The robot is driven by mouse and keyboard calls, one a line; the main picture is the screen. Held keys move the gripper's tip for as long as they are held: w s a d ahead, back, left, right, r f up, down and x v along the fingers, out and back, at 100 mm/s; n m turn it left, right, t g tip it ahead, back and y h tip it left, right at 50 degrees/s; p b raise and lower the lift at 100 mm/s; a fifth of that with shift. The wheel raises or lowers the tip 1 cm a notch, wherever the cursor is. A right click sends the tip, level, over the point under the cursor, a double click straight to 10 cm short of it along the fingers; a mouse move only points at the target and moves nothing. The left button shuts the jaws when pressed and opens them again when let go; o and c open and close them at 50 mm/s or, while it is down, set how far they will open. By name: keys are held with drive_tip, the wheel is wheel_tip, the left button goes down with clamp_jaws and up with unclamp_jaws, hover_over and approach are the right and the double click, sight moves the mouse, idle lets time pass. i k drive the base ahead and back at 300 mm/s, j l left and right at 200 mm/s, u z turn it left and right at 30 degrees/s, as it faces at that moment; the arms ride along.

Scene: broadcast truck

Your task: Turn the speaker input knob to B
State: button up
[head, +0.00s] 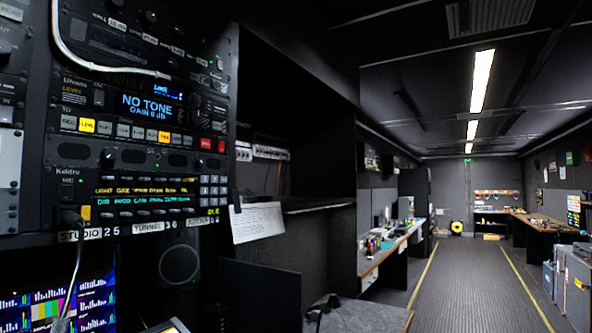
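A tall equipment rack (140,130) fills the left of the head view, close to me. Several small dark knobs show on it, among them a knob (108,156) under the button row and knobs (198,118) right of the display. I cannot tell which, if any, is the speaker input knob, and no A or B marking is readable. A dark panel with a round speaker (179,264) sits low in the rack, under the "TUNNEL" label (149,227). My gripper is not in view.
A lit display (146,104) reads "NO TONE". A paper sheet (257,222) hangs right of the rack. The aisle floor (470,285) is clear; desks and cases line its sides.

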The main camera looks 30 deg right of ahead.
sight(200, 164)
drive_tip(key=i+j+z, duration=0.25)
drive_tip(key=i+z, duration=0.2)
drive_tip(key=i+j+z, duration=0.25)
drive_tip(key=j+z, duration=0.25)
drive_tip(key=l, duration=0.1)
